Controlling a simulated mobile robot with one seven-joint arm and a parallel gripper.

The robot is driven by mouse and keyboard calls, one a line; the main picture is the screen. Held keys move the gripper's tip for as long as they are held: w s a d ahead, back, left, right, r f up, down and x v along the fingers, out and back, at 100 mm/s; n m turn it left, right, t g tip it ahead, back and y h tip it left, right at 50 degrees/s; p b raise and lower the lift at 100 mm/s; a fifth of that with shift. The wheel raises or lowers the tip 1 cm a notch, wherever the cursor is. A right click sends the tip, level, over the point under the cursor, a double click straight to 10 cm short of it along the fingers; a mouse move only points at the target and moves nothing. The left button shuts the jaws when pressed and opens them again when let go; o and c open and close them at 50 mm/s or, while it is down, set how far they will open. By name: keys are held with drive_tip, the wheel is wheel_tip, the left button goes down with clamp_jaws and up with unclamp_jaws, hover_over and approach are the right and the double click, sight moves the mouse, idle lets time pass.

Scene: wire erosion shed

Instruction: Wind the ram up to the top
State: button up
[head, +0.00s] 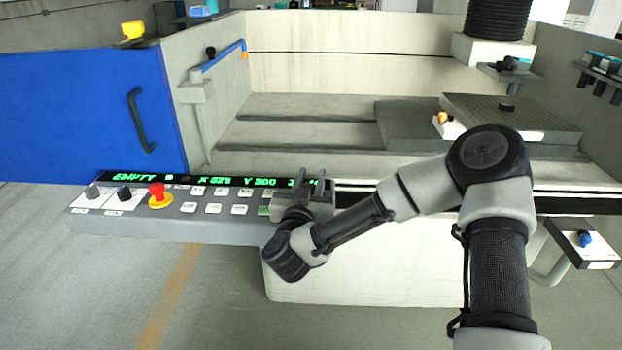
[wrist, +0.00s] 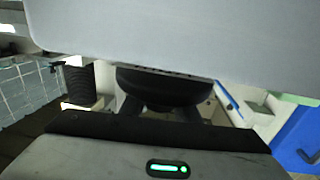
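The ram shows at the top right of the head view as black ribbed bellows (head: 497,18) above a white block (head: 492,50). Its upper end is cut off by the frame. The control panel (head: 165,222) runs along the machine's front, with white keys (head: 240,194), a red stop button (head: 157,190) and a green-lit display (head: 190,180) reading "EMPTY", X and Y 300. My gripper (head: 310,183) is over the panel's right end and hides part of the display and some keys. Its fingertips are too unclear to tell whether they are open, or touch a key.
A blue door (head: 70,110) with a black handle stands at the left. A black-topped plate (head: 515,115) lies inside the tank at right. A small shelf with a blue knob (head: 585,240) juts out at lower right. Open floor (head: 110,290) lies at lower left.

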drive_tip(key=shift+a+r+n+y, duration=0.1)
drive_tip(key=shift+n+y, duration=0.2)
drive_tip(key=shift+y, duration=0.2)
